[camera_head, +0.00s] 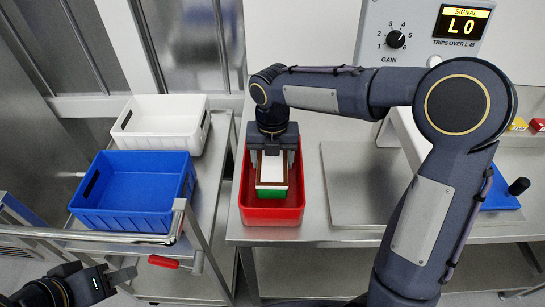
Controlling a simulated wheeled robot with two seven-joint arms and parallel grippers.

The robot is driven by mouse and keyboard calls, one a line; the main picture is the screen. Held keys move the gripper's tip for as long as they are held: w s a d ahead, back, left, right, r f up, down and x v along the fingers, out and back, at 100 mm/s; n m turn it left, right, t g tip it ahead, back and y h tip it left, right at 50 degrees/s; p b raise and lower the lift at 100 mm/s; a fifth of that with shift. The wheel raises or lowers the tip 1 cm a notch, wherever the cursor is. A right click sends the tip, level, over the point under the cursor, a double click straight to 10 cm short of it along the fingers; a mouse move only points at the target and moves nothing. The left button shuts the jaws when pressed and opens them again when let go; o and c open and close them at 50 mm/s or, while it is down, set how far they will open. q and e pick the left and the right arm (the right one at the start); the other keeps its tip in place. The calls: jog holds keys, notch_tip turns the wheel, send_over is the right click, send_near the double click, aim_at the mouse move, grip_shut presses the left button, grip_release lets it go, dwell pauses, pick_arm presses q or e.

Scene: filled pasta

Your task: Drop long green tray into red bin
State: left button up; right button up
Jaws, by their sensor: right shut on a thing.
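The red bin (272,214) stands on the steel table near its left edge. My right gripper (271,168) points down over the inside of the bin and is shut on the long green tray (270,194). The tray's green end shows at the front, below a white top with a brown edge. The tray is within the bin's outline from above; I cannot tell whether it touches the bottom. The gripper hides its rear part. My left gripper (124,275) is low at the bottom left, away from the bin; its jaw opening is unclear.
A blue bin (135,218) and a white bin (162,140) stand on a cart to the left, both apparently empty. A metal rail (90,237) crosses the cart's front. A machine with a display (463,22) and a steel plate (365,185) are to the right.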

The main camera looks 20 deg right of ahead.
jog(key=shift+f, duration=0.15)
dwell(0.3)
jog(key=shift+f+b, duration=0.35)
jog(key=shift+f, duration=0.2)
jog(key=shift+f, duration=0.3)
jog(key=shift+f+b, duration=0.3)
jog(key=shift+f, duration=0.15)
jog(key=shift+f, duration=0.2)
dwell(0.5)
jog(key=shift+f, duration=0.4)
jog(key=o, duration=1.4)
